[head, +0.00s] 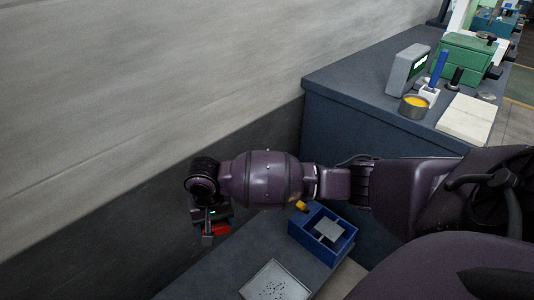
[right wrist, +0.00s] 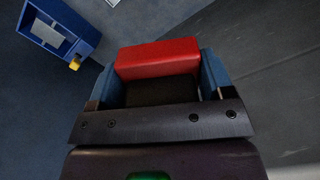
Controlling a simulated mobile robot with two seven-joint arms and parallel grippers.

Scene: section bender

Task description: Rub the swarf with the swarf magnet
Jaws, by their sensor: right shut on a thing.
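The swarf magnet is a red block with a dark lower part (right wrist: 157,58). My right gripper (right wrist: 160,78) is shut on it, with a blue finger on each side. In the head view the red block (head: 221,230) shows partly, under my right gripper (head: 212,228), which hangs near the wall side of the low bench. The swarf (head: 273,291) is a scatter of small dark specks on a light grey plate (head: 262,272) at the bottom edge of the head view. The magnet is apart from the plate, left of and beyond it. My left gripper is out of view.
A blue bin (head: 347,240) with a grey piece (head: 328,230) inside stands on the low bench (head: 225,272), with a yellow thing (head: 301,206) by it. A higher dark bench (head: 345,110) carries a yellow-filled tin (head: 413,106), a white block and a green machine (head: 465,57). The wall is close.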

